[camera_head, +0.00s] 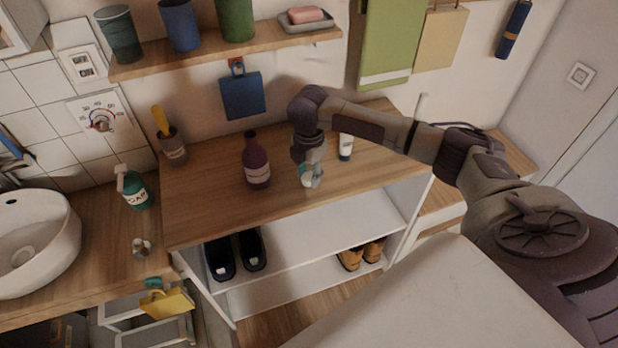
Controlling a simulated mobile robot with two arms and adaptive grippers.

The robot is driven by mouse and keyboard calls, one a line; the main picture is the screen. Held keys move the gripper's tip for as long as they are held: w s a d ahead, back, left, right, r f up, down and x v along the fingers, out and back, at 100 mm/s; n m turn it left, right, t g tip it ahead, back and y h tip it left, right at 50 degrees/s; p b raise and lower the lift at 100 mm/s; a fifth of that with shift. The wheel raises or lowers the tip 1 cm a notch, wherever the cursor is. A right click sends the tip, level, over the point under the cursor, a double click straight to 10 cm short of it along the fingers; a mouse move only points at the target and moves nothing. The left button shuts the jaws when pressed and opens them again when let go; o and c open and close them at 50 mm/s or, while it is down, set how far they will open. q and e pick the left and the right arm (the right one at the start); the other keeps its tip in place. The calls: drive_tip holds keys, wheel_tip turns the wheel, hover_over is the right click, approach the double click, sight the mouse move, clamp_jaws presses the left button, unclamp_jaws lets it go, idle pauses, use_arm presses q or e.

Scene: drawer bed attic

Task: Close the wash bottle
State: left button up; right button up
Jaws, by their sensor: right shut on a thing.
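My right gripper (312,176) reaches down over the wooden cabinet top, right of the dark red bottle and apart from it. It is shut on a small pale and teal thing, mostly hidden by the fingers; I cannot tell what it is. The dark red bottle (256,164) stands upright with a pale label and a narrow neck. A green pump bottle (135,188) with a label and a pale top stands on the lower counter by the basin. I cannot tell for certain which is the wash bottle. My left gripper is not in view.
A white tube (346,146) stands behind my right gripper. A brown holder (173,150) with a yellow handle stands at the back left. A small metallic thing (141,247) lies on the lower counter. Shoes fill part of the open shelves below. The cabinet top's front left is clear.

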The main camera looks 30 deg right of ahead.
drive_tip(key=r, duration=0.2)
drive_tip(key=shift+s+d+r, duration=0.3)
drive_tip(key=shift+d+r, duration=0.05)
drive_tip(key=s+d+r+b, duration=0.1)
drive_tip(key=s+d+r, duration=0.4)
drive_tip(key=s, duration=0.4)
drive_tip(key=shift+s+d+r+b, duration=0.15)
drive_tip(key=shift+d+r+b, duration=0.15)
drive_tip(key=shift+r, duration=0.5)
